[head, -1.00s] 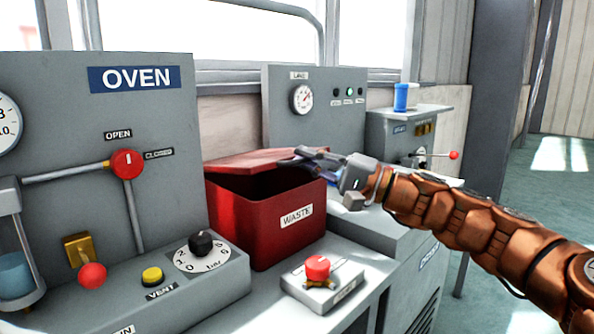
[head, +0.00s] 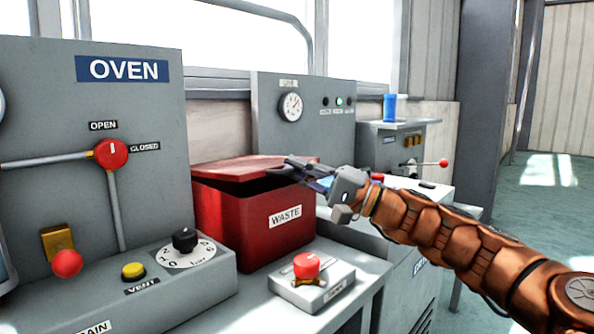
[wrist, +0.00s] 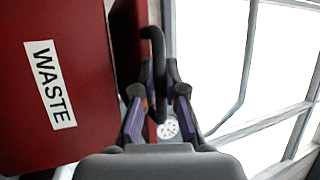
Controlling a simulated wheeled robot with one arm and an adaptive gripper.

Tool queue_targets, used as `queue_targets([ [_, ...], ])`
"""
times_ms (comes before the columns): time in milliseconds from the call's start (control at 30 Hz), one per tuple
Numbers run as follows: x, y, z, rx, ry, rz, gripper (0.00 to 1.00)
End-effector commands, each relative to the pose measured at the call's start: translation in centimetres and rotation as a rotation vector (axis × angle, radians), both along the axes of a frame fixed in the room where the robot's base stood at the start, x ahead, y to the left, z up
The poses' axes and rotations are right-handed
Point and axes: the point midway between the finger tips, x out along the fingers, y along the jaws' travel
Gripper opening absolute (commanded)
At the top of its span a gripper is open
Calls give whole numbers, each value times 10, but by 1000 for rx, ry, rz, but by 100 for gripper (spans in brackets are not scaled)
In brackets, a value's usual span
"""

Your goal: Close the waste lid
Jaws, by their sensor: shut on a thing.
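The red waste bin (head: 228,225) stands on the counter with a white WASTE label on its front. Its red lid (head: 235,167) is tilted, with a narrow dark gap between it and the rim. My gripper (head: 300,172) is at the lid's front right edge. In the wrist view the bin (wrist: 85,45) fills the left side, with the dark red lid (wrist: 127,45) beside it. A black curved handle (wrist: 156,60) lies between my gripper's fingers (wrist: 159,98), which are shut on it. The exact contact is partly hidden.
The oven panel (head: 60,130) with its red lever knob (head: 110,153) stands left of the bin. A red knob on a small grey box (head: 312,286) is in front. A gauge panel (head: 265,115) stands behind. Open floor (head: 545,190) lies at right.

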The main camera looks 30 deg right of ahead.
Motion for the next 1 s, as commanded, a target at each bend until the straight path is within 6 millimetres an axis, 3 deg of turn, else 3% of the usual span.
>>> queue_targets([
  [67, 0, 0, 0, 1, 1, 2, 0],
  [100, 0, 0, 0, 1, 1, 2, 14],
  [200, 0, 0, 0, 1, 1, 2, 23],
  [667, -2, -2, -1, 0, 1, 0, 23],
  [1000, -21, -22, -11, 2, 3, -3, 23],
])
